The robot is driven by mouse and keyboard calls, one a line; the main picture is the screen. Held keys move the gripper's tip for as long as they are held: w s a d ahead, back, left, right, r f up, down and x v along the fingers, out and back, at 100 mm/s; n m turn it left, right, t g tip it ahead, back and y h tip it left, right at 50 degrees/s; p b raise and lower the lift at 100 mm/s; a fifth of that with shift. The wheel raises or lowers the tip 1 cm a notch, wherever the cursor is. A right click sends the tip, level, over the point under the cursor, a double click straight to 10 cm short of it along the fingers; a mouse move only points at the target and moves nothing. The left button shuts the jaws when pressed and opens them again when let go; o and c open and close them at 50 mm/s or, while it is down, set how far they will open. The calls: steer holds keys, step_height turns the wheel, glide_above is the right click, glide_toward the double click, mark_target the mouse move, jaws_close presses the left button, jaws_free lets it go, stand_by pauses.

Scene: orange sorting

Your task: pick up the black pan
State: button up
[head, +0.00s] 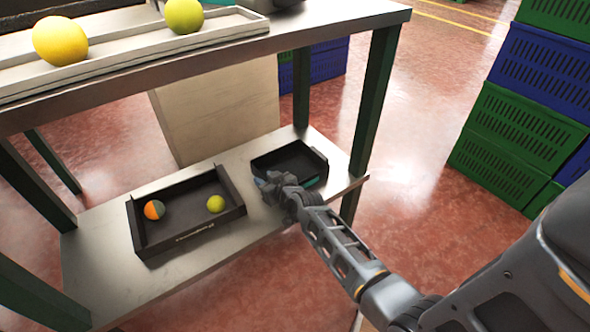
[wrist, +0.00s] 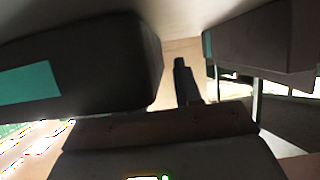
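Two black pans with low walls lie on the lower shelf. The right black pan (head: 290,158) looks empty where I can see into it. The left black pan (head: 192,238) holds an orange-and-green fruit (head: 154,210) and a yellow-green fruit (head: 216,204). My gripper (head: 268,183) is at the near left corner of the right pan and hides that corner. In the wrist view its two dark fingers (wrist: 183,62) stand apart, with a narrow dark upright piece (wrist: 185,82) between them, perhaps the pan's wall. I see no clear contact.
The upper shelf (head: 330,32) overhangs the lower shelf (head: 92,258) and bears a pale tray (head: 130,52) with yellow fruit. A green post (head: 373,95) stands right of the right pan. A pale box (head: 220,112) stands behind. Crates (head: 530,120) are stacked at right.

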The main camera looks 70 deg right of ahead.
steer(key=shift+c, duration=0.3)
jaws_close()
